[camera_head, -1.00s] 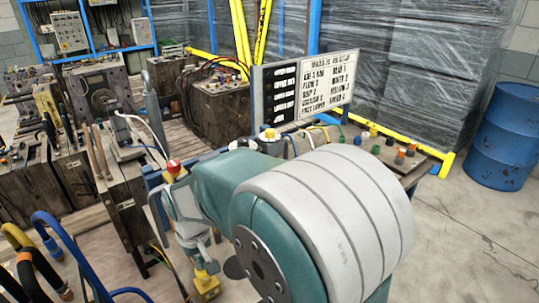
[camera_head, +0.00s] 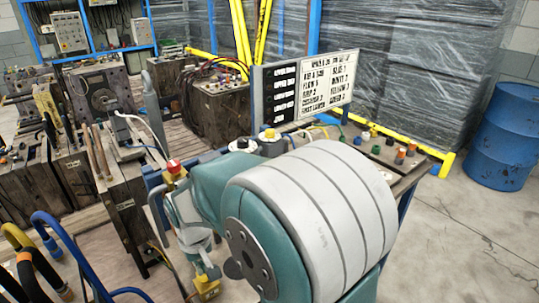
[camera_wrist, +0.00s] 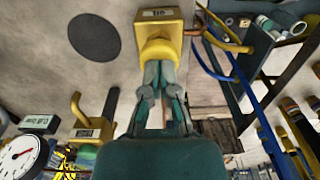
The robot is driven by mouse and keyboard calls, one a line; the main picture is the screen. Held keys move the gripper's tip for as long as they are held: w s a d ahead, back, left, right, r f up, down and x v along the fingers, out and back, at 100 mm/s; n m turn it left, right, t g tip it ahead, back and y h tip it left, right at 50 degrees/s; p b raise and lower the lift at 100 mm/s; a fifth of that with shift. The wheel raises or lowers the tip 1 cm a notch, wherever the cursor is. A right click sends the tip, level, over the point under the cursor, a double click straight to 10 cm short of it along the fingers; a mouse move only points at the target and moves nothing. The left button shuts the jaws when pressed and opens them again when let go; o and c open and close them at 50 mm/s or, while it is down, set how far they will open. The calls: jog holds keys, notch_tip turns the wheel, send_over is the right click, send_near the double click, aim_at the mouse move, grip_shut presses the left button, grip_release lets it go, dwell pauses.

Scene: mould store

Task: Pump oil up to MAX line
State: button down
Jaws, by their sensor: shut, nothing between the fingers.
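A yellow block with a dark-lettered label (camera_wrist: 158,14) and a round yellow stem (camera_wrist: 158,48) is at the top middle of the wrist view. I take it for the oil pump, but the label is hard to read. The yellow block also shows low in the head view (camera_head: 207,288). My gripper (camera_wrist: 159,78) is shut and empty, its fingertips at the end of the stem. I cannot tell whether they touch it. In the head view my arm hides much of the bench. No MAX line can be made out.
A second yellow block with a bent handle (camera_wrist: 88,132), a small display (camera_wrist: 39,124) and a round dial gauge (camera_wrist: 18,158) are at the wrist view's left. Blue hoses (camera_head: 65,240) stand at the head view's lower left. A blue drum (camera_head: 501,137) stands right on open floor.

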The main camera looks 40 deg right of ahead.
jog(key=shift+r, duration=2)
jog(key=shift+r, duration=3)
jog(key=s+r+t, duration=0.4)
jog(key=s+t, duration=0.1)
jog(key=s, duration=0.9)
jog(key=shift+t, duration=0.3)
jog(key=shift+s, duration=0.2)
